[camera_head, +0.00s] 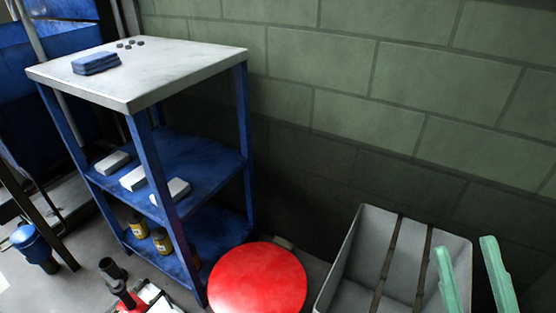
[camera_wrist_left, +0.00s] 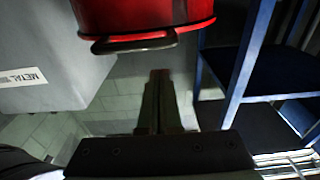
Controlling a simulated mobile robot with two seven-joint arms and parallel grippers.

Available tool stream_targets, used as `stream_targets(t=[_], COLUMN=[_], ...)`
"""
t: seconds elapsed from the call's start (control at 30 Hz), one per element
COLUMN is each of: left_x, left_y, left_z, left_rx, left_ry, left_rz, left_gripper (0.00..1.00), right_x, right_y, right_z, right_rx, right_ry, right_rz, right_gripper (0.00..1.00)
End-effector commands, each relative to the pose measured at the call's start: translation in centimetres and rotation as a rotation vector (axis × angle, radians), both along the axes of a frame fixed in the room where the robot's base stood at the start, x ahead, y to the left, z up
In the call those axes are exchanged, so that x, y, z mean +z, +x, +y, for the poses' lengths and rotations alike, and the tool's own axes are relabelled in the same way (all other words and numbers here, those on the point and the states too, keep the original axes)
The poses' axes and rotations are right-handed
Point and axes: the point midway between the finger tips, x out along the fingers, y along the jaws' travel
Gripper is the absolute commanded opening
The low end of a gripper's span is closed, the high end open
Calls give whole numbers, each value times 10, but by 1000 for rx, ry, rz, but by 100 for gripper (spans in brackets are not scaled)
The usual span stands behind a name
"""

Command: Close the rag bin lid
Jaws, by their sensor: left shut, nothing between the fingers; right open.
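The rag bin's red round lid (camera_head: 257,280) shows from above as a full disc at the bottom middle of the head view. I cannot tell whether it is fully shut. In the left wrist view the red bin (camera_wrist_left: 145,15) is at the top, with a dark curved bar (camera_wrist_left: 134,43) on its near side. My left gripper (camera_wrist_left: 160,76) is shut and empty, pointing toward the bin, apart from it in the picture. It is not seen in the head view. My right gripper (camera_head: 467,246) is open and empty, at the right over the grey bin.
A grey open bin (camera_head: 340,262) with two dark strips stands right of the red lid; its METAL label (camera_wrist_left: 22,78) shows in the wrist view. A blue shelf unit (camera_head: 160,170) with a pale top stands close on the left. A block wall (camera_head: 400,80) is behind.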

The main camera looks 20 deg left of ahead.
Motion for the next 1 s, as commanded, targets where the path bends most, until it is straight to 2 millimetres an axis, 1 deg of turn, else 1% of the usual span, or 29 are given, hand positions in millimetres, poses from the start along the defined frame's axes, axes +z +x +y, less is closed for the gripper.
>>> stream_targets(t=[0.13, 0.23, 0.37, 0.5, 0.6, 0.7, 0.83, 1.0], left_x=[-1, -2, -5, -8, -9, -10, -10, -10], left_y=[-5, -18, -44, -76, -95, -108, -119, -123], left_z=[1, 4, 9, 15, 19, 22, 23, 24], left_rx=[0, 1, 0, 1, 1, 1, 1, 0], left_ry=[0, 1, 1, 1, 1, 0, 0, 0], left_rz=[2, 5, 6, 7, 5, 3, 1, -1], left_gripper=[0, 0, 0, 0, 0, 0, 0, 0], right_x=[0, 0, 0, -1, -1, -1, -1, -1], right_y=[0, 0, 0, 0, 0, 0, 0, 0], right_z=[0, 0, 0, 0, 0, 0, 0, 0], right_rx=[1, 1, 1, 2, 2, 2, 2, 1], right_ry=[-2, -6, -9, -11, -11, -11, -11, -11], right_rz=[0, 0, -1, -1, -1, -1, -1, -1], right_gripper=[45, 45, 45, 45, 45, 45, 45, 45])
